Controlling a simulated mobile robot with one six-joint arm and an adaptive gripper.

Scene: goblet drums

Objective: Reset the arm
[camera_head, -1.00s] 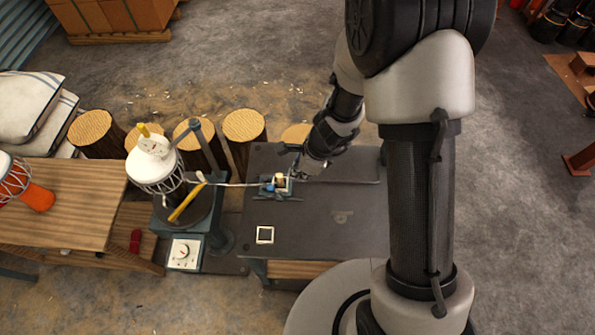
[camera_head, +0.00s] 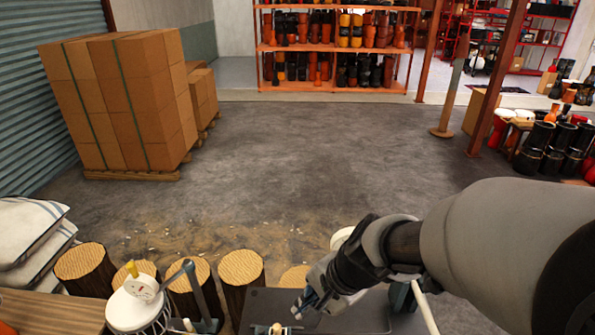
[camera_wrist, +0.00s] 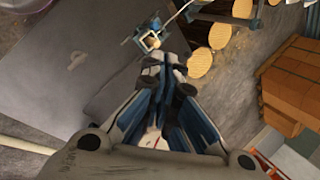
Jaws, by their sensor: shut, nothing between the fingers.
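My gripper (camera_head: 303,306) is low in the head view, over the dark workbench (camera_head: 350,317). In the wrist view its blue and grey fingers (camera_wrist: 163,62) come together and are shut with nothing between them. My forearm reaches in from the right edge of the head view. A small blue fixture with a pale piece (camera_wrist: 148,40) shows just past the fingertips in the wrist view. In the head view it is mostly cut off by the bottom edge.
A white-headed drum (camera_head: 128,313) stands at lower left beside several log stumps (camera_head: 240,267). Stacked sacks (camera_head: 35,240) lie at far left. Pallet boxes (camera_head: 115,105) and an orange shelf (camera_head: 335,88) stand behind. The middle floor is clear.

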